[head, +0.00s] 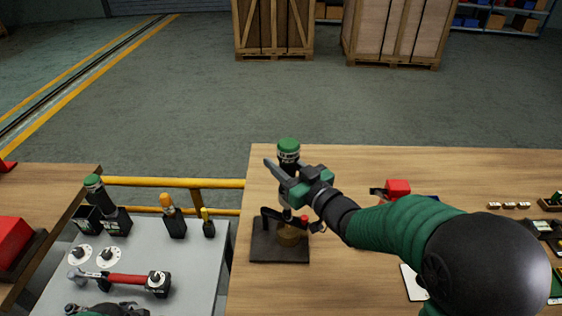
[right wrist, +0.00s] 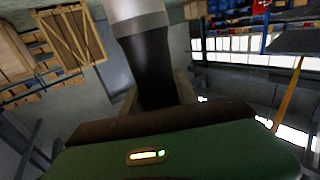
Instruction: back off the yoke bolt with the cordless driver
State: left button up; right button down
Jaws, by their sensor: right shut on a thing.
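The cordless driver (head: 288,149), with a green cap and dark body, stands about upright in my right gripper (head: 286,178). In the right wrist view its black grip and pale collar (right wrist: 142,22) rise between the fingers. The driver's lower end is over a fixture with a dark square base plate (head: 270,251), a brass-coloured round part (head: 290,236) and a small red piece (head: 304,220). The yoke bolt cannot be made out, and I cannot tell whether the driver touches it. Part of my left gripper (head: 105,309) shows at the bottom left edge; its fingers are unclear.
A red block (head: 398,187) and small parts lie on the wooden bench (head: 350,165) at right. A yellow rail (head: 160,182) runs behind the stand.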

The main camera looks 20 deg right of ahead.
jog(key=shift+r+p, duration=1.95)
jog(key=shift+r, duration=0.4)
jog(key=shift+f, duration=0.1)
